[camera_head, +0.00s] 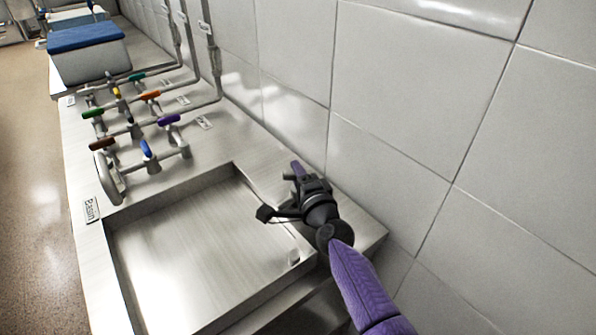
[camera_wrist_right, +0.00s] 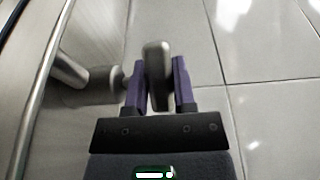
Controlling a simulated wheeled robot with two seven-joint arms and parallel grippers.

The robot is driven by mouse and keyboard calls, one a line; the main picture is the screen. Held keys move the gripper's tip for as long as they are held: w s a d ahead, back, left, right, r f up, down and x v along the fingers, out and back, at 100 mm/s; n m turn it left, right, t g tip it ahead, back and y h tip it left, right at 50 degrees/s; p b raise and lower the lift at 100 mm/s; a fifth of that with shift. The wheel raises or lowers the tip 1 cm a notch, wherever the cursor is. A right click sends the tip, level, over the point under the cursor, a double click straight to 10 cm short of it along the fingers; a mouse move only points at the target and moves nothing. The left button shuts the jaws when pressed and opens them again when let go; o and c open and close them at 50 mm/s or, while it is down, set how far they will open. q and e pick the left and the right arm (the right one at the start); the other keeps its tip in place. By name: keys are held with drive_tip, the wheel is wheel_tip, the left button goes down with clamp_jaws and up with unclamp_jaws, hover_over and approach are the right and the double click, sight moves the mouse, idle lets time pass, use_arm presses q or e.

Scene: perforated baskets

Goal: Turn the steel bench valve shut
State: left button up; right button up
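The steel bench valve shows in the right wrist view as a grey lever (camera_wrist_right: 157,72) joined to a round steel body (camera_wrist_right: 104,84) on its left. My right gripper (camera_wrist_right: 158,82) has one purple finger on each side of the lever, with hardly any gap, and appears shut on it. In the head view my right gripper (camera_head: 299,172) is low over the bench, between the basin and the tiled wall. It hides the valve there. My left gripper is in neither view.
A sunken steel basin (camera_head: 180,255) lies left of my right gripper. Several pipes and coloured handles, including a purple one (camera_head: 168,119) and a blue one (camera_head: 146,149), stand beyond it. The tiled wall (camera_head: 400,90) is close on the right.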

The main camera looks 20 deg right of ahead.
drive_tip(key=shift+o, duration=0.9)
drive_tip(key=shift+s, duration=0.25)
drive_tip(key=s+p, duration=0.1)
drive_tip(key=s, duration=0.5)
drive_tip(key=s+p, duration=0.1)
drive_tip(key=s, duration=0.2)
drive_tip(key=shift+s+d+p, duration=0.25)
drive_tip(key=shift+d+p, duration=0.05)
drive_tip(key=shift+d, duration=0.1)
